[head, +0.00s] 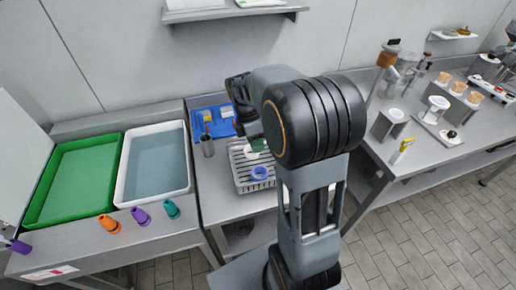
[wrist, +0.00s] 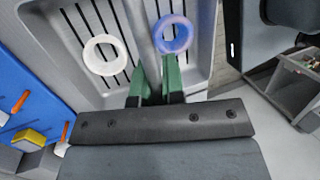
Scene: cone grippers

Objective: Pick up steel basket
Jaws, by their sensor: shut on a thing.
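The steel basket (head: 240,180) appears to be the grey slotted tray on the middle counter. It also fills much of the wrist view (wrist: 52,45). A white ring (wrist: 104,54) and a blue ring (wrist: 173,34) lie in it. My gripper (wrist: 156,74) has green fingers and is low over the basket. A grey bar (wrist: 138,22) runs between the fingers and appears to be part of the basket. The jaws are shut on it. In the head view my arm hides part of the basket, and I cannot tell whether it is clear of the counter.
A blue tray (head: 226,128) and a small steel cup (head: 207,147) stand behind and left of the basket. Green (head: 112,186) and white (head: 180,187) bins are farther left, with coloured cones in front. A counter with several coffee items is at right.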

